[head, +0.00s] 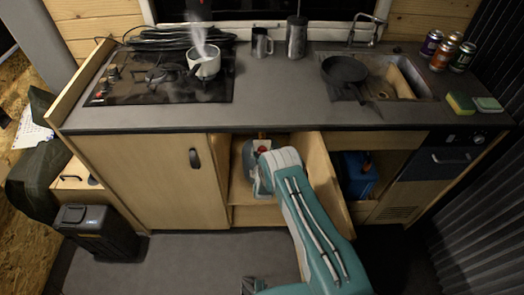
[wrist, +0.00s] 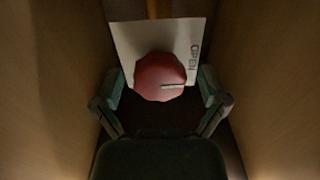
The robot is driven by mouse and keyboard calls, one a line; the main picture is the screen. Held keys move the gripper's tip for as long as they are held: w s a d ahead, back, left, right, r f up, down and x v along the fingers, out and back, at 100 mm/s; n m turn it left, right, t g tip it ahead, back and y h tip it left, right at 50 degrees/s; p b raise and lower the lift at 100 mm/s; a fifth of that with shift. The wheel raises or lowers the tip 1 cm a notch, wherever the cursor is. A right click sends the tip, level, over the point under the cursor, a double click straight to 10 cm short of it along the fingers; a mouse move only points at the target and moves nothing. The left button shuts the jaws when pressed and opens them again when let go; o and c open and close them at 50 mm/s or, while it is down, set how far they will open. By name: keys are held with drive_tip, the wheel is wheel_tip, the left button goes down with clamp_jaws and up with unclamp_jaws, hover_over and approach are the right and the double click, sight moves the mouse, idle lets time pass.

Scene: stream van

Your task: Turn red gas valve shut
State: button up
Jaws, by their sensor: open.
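The red gas valve (wrist: 160,76) is a rounded, many-sided knob with a pale line pointing right. It sits in front of a white plate (wrist: 125,40) marked "OPEN" on its right side. In the wrist view my gripper (wrist: 158,92) is open, with one finger on each side of the knob; I cannot tell whether either finger touches it. In the head view the valve (head: 193,158) shows as a small red spot on the pale plate inside the cabinet, left of my gripper and arm, which hide part of the compartment.
Wooden cabinet walls (wrist: 50,80) stand close on both sides. The counter (head: 290,92) is above, with a steaming white pot (head: 207,68) on the hob and a black pan (head: 345,70) by the sink. A blue container (head: 357,178) stands in the opening to the right.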

drive_tip(key=c, duration=1.2)
drive_tip(key=shift+o, duration=0.2)
